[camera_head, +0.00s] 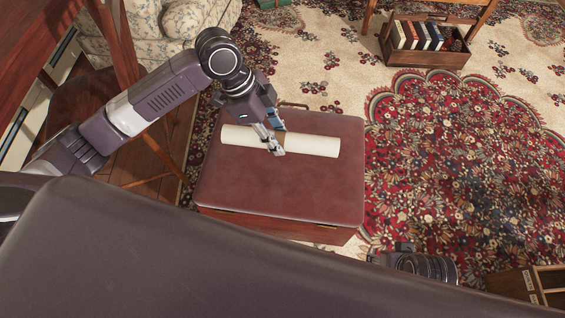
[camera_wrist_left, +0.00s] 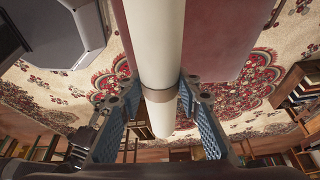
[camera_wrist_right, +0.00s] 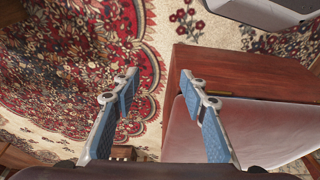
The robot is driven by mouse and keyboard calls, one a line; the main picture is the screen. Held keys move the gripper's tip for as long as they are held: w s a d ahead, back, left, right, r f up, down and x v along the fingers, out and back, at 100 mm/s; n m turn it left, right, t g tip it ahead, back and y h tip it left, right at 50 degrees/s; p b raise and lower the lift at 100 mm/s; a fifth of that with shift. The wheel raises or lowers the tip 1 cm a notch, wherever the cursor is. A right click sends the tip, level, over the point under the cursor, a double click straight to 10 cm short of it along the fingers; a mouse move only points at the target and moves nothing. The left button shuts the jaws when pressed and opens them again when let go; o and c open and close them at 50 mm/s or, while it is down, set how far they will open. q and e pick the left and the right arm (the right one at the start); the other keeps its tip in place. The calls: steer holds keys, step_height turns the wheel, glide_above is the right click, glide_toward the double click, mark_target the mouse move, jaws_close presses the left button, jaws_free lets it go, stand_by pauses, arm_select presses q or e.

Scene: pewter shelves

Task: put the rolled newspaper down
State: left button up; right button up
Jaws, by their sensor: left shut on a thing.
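The rolled newspaper (camera_head: 308,144) is a long cream-white roll with a tan band around its middle. It lies level, left to right, over the far half of a padded red-brown stool top (camera_head: 270,190) in the head view. I cannot tell whether it touches the top. My left gripper (camera_head: 276,146) is shut on the roll near its middle. In the left wrist view the roll (camera_wrist_left: 155,45) runs between the blue-padded fingers (camera_wrist_left: 160,100). My right gripper (camera_wrist_right: 155,85) is open and empty in the right wrist view, beside the stool's wooden side (camera_wrist_right: 245,75).
A wooden crate of books (camera_head: 428,40) stands on the patterned rug (camera_head: 450,170) at the upper right. A floral sofa (camera_head: 165,25) is at the upper left, near a wooden chair (camera_head: 95,100). Another wooden box (camera_head: 520,285) is at the lower right. The stool's near half is clear.

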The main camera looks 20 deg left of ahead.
arm_select(q)
steer(key=b, duration=0.1)
glide_above(283, 180)
steer(key=a, duration=0.1)
step_height(283, 180, down, 5)
arm_select(e)
steer(key=b+v, duration=0.2)
steer(key=v, duration=0.4)
arm_select(q)
step_height(283, 180, down, 9)
steer(key=shift+s+a+b, duration=0.1)
steer(key=shift+a+b, duration=0.05)
steer(key=shift+b, duration=0.45)
steer(key=shift+f, duration=0.85)
step_height(283, 180, down, 4)
steer(key=shift+r+b, duration=0.25)
steer(key=shift+b, duration=0.5)
steer(key=shift+f, duration=0.1)
arm_select(e)
steer(key=w+a+r+t, duration=0.1)
steer(key=w+r+t, duration=0.1)
steer(key=w, duration=0.3)
steer(key=w+a+r+t+y, duration=0.1)
steer(key=w+a+t, duration=0.1)
steer(key=w, duration=0.4)
steer(key=shift+w+a+r+t, duration=0.15)
steer(key=shift+w+r+t, duration=0.2)
steer(key=shift+t, duration=0.55)
